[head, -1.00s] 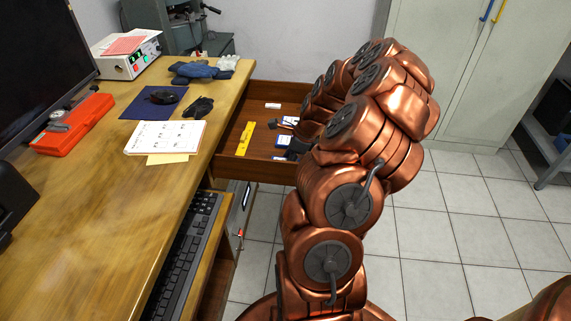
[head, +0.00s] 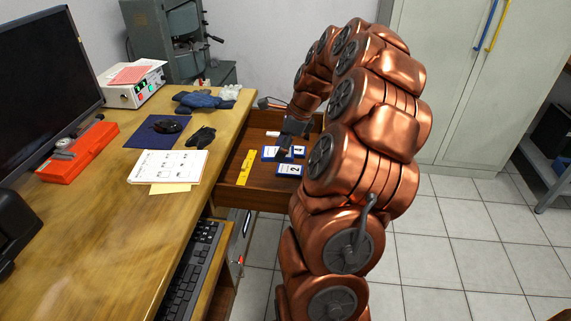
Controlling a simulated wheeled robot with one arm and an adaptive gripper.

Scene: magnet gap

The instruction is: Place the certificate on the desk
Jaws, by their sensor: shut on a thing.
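The drawer (head: 239,197) is open at the desk's right side. In it lie small white cards with blue edges. One card (head: 289,171) with a dark mark like a 2 lies flat at the front. I cannot read which card is the certificate. The wooden desk (head: 100,235) has bare room at its front.
A yellow bar (head: 245,167) and a small white item (head: 272,133) lie in the drawer. A keyboard (head: 186,270) sits below the desktop.

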